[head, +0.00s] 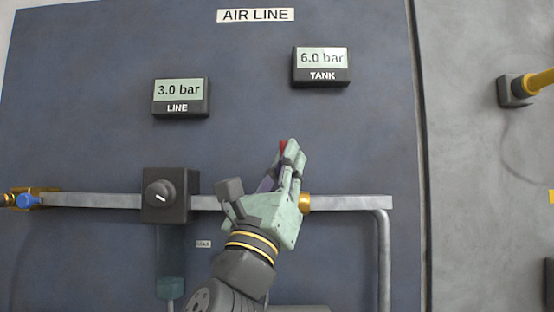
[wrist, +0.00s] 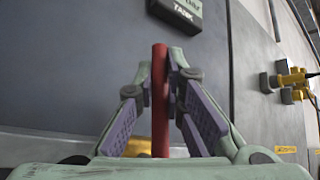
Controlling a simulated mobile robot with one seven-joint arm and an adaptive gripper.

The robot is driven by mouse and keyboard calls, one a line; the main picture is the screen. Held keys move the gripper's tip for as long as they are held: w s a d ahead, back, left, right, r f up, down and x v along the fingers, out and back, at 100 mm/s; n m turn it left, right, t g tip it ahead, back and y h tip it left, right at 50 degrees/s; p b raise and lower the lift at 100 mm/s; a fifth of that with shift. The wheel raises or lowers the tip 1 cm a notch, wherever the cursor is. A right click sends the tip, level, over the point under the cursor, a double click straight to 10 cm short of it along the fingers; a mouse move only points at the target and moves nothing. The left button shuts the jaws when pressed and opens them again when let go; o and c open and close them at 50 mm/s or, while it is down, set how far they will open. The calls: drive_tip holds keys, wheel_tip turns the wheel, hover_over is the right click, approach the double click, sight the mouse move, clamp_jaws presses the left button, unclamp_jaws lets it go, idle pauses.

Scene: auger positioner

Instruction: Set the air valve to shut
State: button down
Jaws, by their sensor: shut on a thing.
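The air valve's red handle (wrist: 160,95) stands between my gripper's fingers in the wrist view, running up from brass at the bottom. Its red tip (head: 283,146) shows in the head view above the pipe, so the handle points upward, roughly across the pipe. My gripper (head: 290,152) is shut on the handle; in the wrist view the fingers (wrist: 164,78) close on it from both sides. A brass fitting (head: 305,202) shows on the pipe just right of my gripper. Most of the valve body is hidden behind my gripper.
The LINE display (head: 180,97) reads 3.0 bar and the TANK display (head: 321,67) reads 6.0 bar. A regulator with a black knob (head: 159,194) sits left on the pipe (head: 350,202). A blue-handled brass part (head: 29,200) is at far left. Yellow equipment (head: 538,82) is at right.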

drive_tip(key=shift+d+m+g+h, duration=0.25)
drive_tip(key=shift+m+g+h, duration=0.45)
drive_tip(key=shift+m, duration=0.2)
drive_tip(key=shift+d+m+g+h, duration=0.25)
drive_tip(key=shift+m+g+h, duration=0.4)
drive_tip(key=shift+m, duration=0.25)
drive_tip(key=shift+h, duration=0.25)
drive_tip(key=c, duration=1.9)
unclamp_jaws()
drive_tip(key=shift+d, duration=0.1)
drive_tip(key=v, duration=1.2)
drive_tip(key=shift+s+r, duration=0.1)
